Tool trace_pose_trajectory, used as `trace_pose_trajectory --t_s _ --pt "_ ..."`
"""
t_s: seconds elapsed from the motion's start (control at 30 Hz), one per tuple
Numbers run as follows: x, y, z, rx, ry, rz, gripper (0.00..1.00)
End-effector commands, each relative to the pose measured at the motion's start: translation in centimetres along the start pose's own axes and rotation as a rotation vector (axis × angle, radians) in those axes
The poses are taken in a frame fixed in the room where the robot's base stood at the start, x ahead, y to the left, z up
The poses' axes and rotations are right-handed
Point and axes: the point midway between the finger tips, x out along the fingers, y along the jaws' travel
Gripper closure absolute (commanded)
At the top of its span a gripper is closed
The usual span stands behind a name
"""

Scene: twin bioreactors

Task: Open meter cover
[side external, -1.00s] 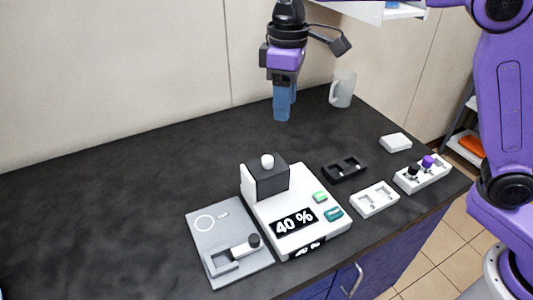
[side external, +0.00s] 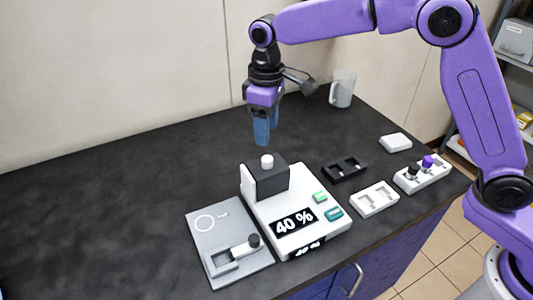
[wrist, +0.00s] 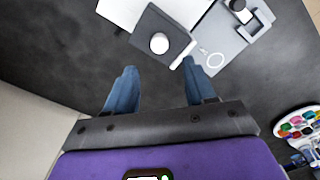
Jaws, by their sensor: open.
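The meter (side external: 318,225) is a white box with a "40 %" display and green buttons. Its dark cover (side external: 269,180) with a white knob (side external: 267,162) sits on the back part of the meter, and it looks closed. In the wrist view the cover (wrist: 178,29) and its round knob (wrist: 159,43) lie just ahead of the fingers. My gripper (side external: 266,132) points down with its blue fingers just behind and above the knob, apart from it. In the wrist view my gripper (wrist: 157,90) is open, with nothing between the fingers.
A grey plate (side external: 225,230) with a black-knobbed slider stands left of the meter. A black tray (side external: 344,170), a white tray (side external: 375,200), a switch box (side external: 423,174) and a white block (side external: 396,142) lie to the right. A mug (side external: 342,90) stands behind.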

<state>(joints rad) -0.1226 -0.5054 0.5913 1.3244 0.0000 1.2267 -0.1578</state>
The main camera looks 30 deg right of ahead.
Motion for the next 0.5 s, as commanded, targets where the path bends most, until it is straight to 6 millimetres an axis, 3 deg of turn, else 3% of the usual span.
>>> trace_pose_trajectory --t_s 0.3,0.5 --pt "5.8 0.0 0.1 0.0 -0.003 -0.001 0.46" --pt "7.8 0.0 0.0 0.0 -0.001 0.0 0.46"
